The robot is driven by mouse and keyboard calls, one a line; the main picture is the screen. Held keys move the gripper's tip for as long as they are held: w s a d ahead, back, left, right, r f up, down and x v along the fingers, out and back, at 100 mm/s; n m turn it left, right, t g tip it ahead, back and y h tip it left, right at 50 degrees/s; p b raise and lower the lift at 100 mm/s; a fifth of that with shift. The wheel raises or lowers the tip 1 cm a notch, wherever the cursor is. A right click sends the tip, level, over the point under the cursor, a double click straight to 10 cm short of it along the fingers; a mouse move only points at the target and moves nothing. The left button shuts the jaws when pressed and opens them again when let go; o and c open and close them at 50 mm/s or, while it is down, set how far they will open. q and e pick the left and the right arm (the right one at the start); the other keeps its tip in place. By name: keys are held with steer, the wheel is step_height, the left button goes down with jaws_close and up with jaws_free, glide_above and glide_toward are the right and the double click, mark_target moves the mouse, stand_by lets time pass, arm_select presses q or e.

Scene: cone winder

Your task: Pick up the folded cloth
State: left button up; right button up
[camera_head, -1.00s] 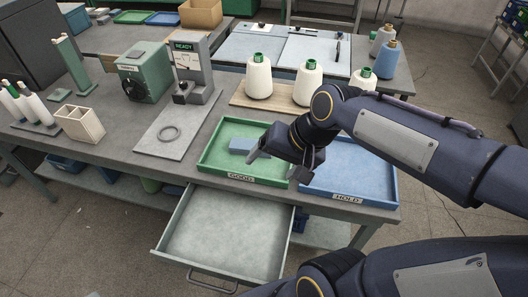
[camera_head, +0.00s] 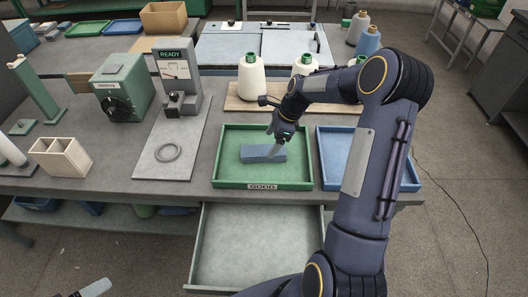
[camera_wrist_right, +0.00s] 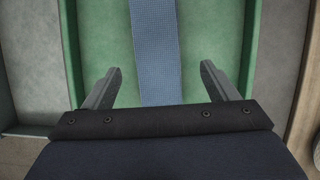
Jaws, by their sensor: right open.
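The folded cloth (camera_head: 263,153) is a blue, flat, long bundle lying in the green tray marked GOOD (camera_head: 240,184). My right gripper (camera_head: 276,143) is over the cloth, pointing down, with its fingertips by the cloth's right half. In the right wrist view the cloth (camera_wrist_right: 155,45) runs lengthwise between the two spread fingers of my right gripper (camera_wrist_right: 161,84), with a gap on each side. I cannot tell how far the fingertips are above the cloth. A pale finger of my left gripper (camera_head: 95,288) shows at the bottom left edge; most of that gripper is out of frame.
A blue tray (camera_head: 332,165) stands right of the green one, partly behind my right arm. Yarn cones (camera_head: 251,80) stand on a board behind the trays. An open drawer (camera_head: 258,240) juts out below. A metal ring (camera_head: 168,152) lies on a grey plate at left.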

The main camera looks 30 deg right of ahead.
mark_target(266, 150)
steer(key=shift+x, duration=1.95)
steer(key=c, duration=1.1)
steer(key=shift+r, duration=0.1)
